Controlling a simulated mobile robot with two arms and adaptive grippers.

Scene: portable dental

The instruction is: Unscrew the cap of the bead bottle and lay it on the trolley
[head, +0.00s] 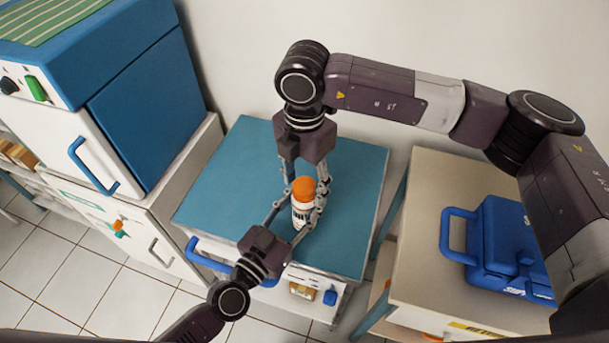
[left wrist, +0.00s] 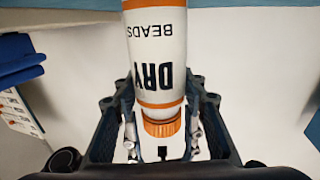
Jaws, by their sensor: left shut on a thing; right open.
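The bead bottle (head: 302,214) stands upright over the blue trolley top (head: 240,165), white with an orange cap (head: 304,186) on its top. My left gripper (head: 302,207) comes from the near side and is shut on the bottle's body. In the left wrist view the bottle (left wrist: 158,50) appears inverted, with "DRY BEADS" lettering, and its orange cap (left wrist: 163,124) shows between the finger linkages. My right gripper (head: 306,181) is above, pointing down, open, with its fingers at either side of the cap. Whether they touch the cap is unclear.
A blue and white cabinet unit (head: 140,110) stands at the left. A beige cabinet (head: 430,210) with a blue case (head: 500,245) stands at the right. The trolley top around the bottle is clear. A drawer with a blue handle (head: 205,258) is in front.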

